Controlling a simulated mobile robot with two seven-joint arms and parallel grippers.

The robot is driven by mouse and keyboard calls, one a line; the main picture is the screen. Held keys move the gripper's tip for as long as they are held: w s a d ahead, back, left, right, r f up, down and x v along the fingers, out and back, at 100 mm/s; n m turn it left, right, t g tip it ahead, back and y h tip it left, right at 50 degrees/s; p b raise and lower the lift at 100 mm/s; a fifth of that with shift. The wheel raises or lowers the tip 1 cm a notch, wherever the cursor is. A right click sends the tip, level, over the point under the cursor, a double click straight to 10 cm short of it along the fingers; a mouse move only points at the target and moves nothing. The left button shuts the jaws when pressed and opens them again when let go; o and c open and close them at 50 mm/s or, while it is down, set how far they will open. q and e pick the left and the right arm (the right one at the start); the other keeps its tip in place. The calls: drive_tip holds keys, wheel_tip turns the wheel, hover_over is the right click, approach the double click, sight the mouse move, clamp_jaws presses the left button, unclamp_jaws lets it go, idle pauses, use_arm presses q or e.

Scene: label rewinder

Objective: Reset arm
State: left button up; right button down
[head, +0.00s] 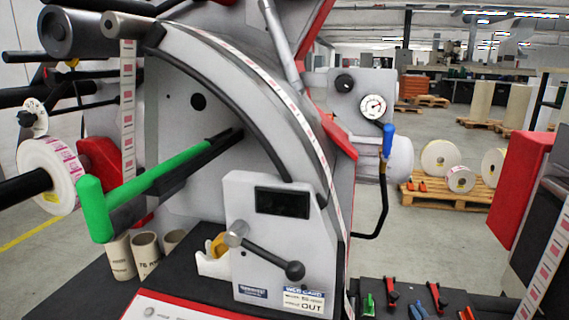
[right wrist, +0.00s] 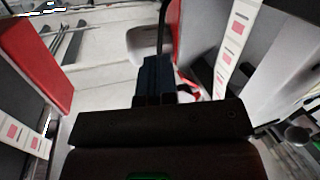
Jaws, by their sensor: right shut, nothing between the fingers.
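The label rewinder (head: 290,190) fills the middle of the head view. A green T-shaped handle (head: 150,180) on a dark bar juts out to the left from its face. A metal lever (head: 270,255) with a black ball knob slants down to the right on the front housing. A bent black rod (head: 384,195) with a blue end stands at the machine's right side. My right gripper (right wrist: 156,72) shows dark in the right wrist view, with its fingers together and empty. I cannot make it out clearly in the head view. My left gripper is not in view.
A printed label strip (head: 290,102) runs over the curved guide. A label roll (head: 50,175) sits on a shaft at left. A red panel (head: 520,170) stands at right. Small tools (head: 437,295) lie on the dark surface below. Pallets with rolls (head: 440,190) stand behind.

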drive_tip(key=s+f+g, duration=0.2)
drive_tip(key=s+f, duration=0.7)
drive_tip(key=s, duration=0.2)
drive_tip(key=s+f+m+g, duration=0.1)
drive_tip(key=s+f+g, duration=0.2)
drive_tip(key=s+f, duration=0.6)
drive_tip(key=s, duration=0.3)
drive_tip(key=shift+a+f+m+g+h, duration=0.2)
drive_tip(key=shift+f+m+g+h, duration=0.1)
drive_tip(key=shift+f+h, duration=0.1)
drive_tip(key=shift+s, duration=0.15)
